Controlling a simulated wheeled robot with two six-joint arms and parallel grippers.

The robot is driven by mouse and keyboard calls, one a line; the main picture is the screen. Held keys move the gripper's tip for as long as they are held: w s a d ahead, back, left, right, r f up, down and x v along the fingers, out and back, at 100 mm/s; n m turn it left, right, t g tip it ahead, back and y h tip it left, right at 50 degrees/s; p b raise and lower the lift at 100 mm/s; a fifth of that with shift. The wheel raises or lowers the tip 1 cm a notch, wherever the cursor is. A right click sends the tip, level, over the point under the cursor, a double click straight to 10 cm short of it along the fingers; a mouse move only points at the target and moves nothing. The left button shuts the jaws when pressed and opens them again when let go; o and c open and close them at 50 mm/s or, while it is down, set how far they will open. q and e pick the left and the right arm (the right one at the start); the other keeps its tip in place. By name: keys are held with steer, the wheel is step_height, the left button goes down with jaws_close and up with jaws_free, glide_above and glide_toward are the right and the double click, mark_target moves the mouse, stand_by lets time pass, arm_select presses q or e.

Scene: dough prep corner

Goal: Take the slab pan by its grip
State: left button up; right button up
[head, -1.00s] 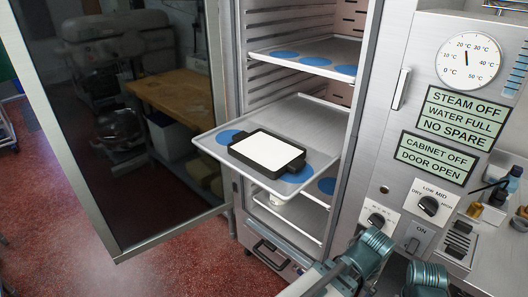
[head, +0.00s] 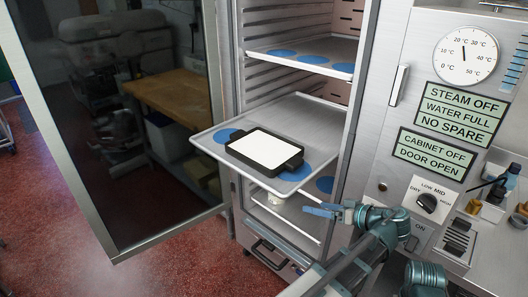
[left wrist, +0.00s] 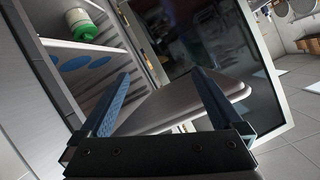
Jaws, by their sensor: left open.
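My right gripper is not in view.
The glass door (head: 120,120) stands open at left. A shelf (head: 275,45) with blue discs is above the tray, and another shelf (head: 295,222) is below. The control panel (head: 390,160) is at right. A green-and-white jar (left wrist: 80,22) shows in the left wrist view.

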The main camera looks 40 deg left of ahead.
arm_select(q)
steer(key=w+d+r+n+y, duration=0.25)
steer(key=r+n+y, duration=0.2)
steer(key=r, duration=0.35)
glide_toward(299, 168)
steer(key=shift+n, duration=0.25)
steer(key=a, duration=0.5)
steer(key=shift+s+a+r, duration=0.1)
steer(key=shift+s+r, duration=0.1)
steer(key=shift+r, duration=0.05)
steer(key=shift+w+a+f, duration=0.1)
steer(key=shift+w+a, duration=0.05)
steer(key=shift+a, duration=0.7)
steer(key=shift+w+a+f, duration=0.1)
steer(key=shift+w+a, duration=0.05)
steer(key=shift+a, duration=0.75)
steer(key=shift+w+a, duration=0.15)
steer(key=shift+a, duration=0.7)
jaws_close()
